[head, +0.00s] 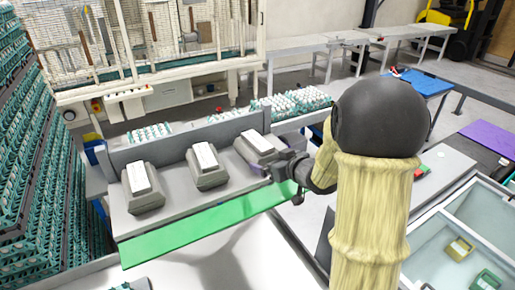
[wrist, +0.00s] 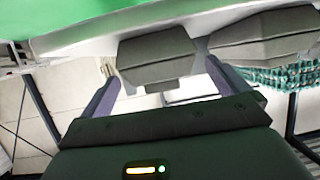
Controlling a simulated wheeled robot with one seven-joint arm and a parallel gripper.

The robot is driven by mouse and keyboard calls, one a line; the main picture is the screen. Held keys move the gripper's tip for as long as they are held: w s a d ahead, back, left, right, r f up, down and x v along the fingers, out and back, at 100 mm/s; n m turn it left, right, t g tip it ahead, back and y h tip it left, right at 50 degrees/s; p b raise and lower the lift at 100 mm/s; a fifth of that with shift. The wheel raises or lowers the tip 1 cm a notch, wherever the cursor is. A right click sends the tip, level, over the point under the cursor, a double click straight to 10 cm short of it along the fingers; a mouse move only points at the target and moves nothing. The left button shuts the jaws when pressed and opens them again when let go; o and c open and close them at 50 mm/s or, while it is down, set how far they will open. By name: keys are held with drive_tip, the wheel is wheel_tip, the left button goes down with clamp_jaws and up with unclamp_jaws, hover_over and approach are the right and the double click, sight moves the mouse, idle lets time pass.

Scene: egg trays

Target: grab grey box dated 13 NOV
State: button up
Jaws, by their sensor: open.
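Three grey boxes with white labels stand in a row on a grey shelf: a left box (head: 146,200), a middle box (head: 211,180) and a right box (head: 243,150). The dates on the labels are too small to read, so I cannot tell which is 13 NOV. My gripper (head: 279,172) is at the front of the right box. In the wrist view my gripper (wrist: 163,72) is open, with a grey box (wrist: 157,52) showing between its fingers. I cannot tell whether they touch it. Another grey box (wrist: 262,38) is beside it.
A green strip (head: 205,228) runs along the shelf's front edge. A low grey wall (head: 185,143) stands behind the boxes. Egg trays (head: 292,103) lie behind it, and tall egg stacks (head: 38,170) stand at the left. A white surface (head: 225,262) in front is mostly clear.

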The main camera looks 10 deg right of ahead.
sight(264, 154)
drive_tip(key=shift+w+a+f, duration=0.2)
drive_tip(key=shift+w, duration=0.25)
drive_tip(key=shift+w+a+p, duration=0.2)
drive_tip(key=shift+w+p, duration=0.45)
drive_tip(key=shift+p, duration=0.1)
drive_tip(key=p+x, duration=0.2)
drive_tip(key=shift+w, duration=0.45)
drive_tip(key=shift+w+a+f, duration=0.25)
drive_tip(key=shift+w+f, duration=0.05)
drive_tip(key=shift+w, duration=0.15)
drive_tip(key=c, duration=1)
